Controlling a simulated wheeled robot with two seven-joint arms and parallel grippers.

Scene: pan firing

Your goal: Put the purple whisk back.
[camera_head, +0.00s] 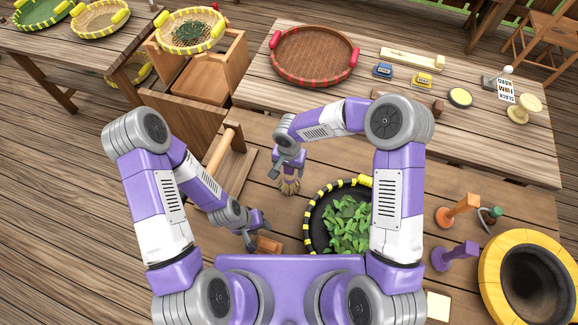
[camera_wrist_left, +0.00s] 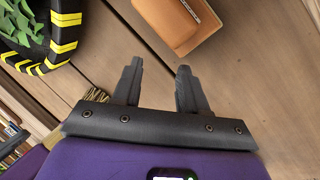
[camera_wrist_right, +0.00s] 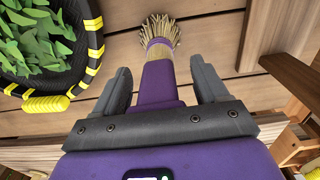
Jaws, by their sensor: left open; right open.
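The purple whisk, with straw bristles (camera_head: 289,187), stands upright, bristles down, at my right gripper (camera_head: 287,160). In the right wrist view its purple handle (camera_wrist_right: 159,80) runs between the two open fingers of that gripper (camera_wrist_right: 161,88). Whether the fingers touch the handle I cannot tell. Its bristles also show at the edge of the left wrist view (camera_wrist_left: 96,94). My left gripper (camera_head: 256,230) is open and empty, low over the near table beside a brown block (camera_head: 269,244). A purple stand (camera_head: 455,255) is on the right of the table.
A black pan (camera_head: 315,220) of green leaves lies right of the whisk. An orange stand (camera_head: 458,210) and a yellow-rimmed pot (camera_head: 494,285) are at the right. A wooden frame (camera_head: 237,160) stands left of the whisk. The far table holds a red-handled basket (camera_head: 313,55).

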